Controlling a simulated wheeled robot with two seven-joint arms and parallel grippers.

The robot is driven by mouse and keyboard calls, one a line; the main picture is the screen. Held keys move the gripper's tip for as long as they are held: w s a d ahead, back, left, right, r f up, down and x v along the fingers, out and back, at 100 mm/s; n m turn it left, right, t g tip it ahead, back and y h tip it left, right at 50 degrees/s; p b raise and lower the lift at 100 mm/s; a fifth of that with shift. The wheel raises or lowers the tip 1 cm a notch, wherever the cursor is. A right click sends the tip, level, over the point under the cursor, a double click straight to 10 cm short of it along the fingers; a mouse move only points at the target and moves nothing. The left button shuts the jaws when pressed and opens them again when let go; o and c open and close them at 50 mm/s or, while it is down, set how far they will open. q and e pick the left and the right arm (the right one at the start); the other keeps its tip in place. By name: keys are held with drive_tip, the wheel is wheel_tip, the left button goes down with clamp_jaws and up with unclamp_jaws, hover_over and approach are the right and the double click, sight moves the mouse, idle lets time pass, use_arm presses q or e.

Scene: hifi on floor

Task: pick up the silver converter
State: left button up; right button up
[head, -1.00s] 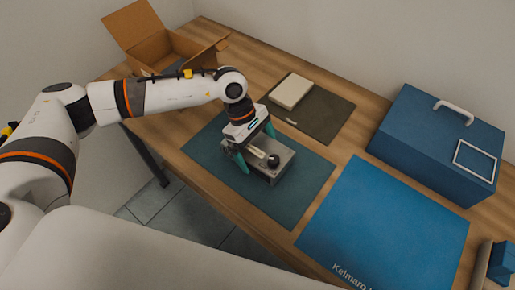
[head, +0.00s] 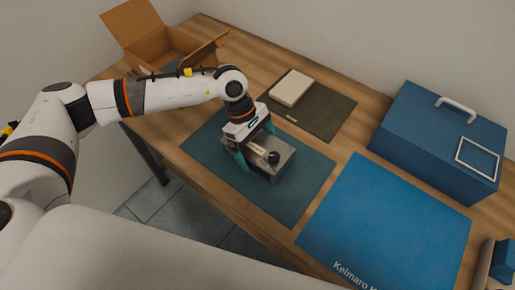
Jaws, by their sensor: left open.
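The silver converter (head: 270,163) is a grey metal box with a round black knob on top. It lies on the dark teal mat (head: 302,198) on the wooden table. My left gripper (head: 256,146) comes down over the converter's left and back part. Its teal fingers are spread, one on the near left side of the box and one on the far side. I cannot tell whether the fingers touch it. The gripper hides part of the converter's top. My right gripper does not show.
A blue case (head: 430,140) with a white handle stands at the right. A blue mat (head: 385,225) with lettering lies in front of it. A cream box (head: 292,88) is on a dark olive mat (head: 325,112) behind the converter. An open cardboard box (head: 165,45) stands at the back left.

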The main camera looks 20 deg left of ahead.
use_arm(q)
drive_tip(key=shift+c, duration=0.6)
drive_tip(key=c, duration=1.2)
drive_tip(key=shift+r, duration=0.1)
drive_tip(key=shift+c, duration=1)
drive_tip(key=shift+w, duration=0.1)
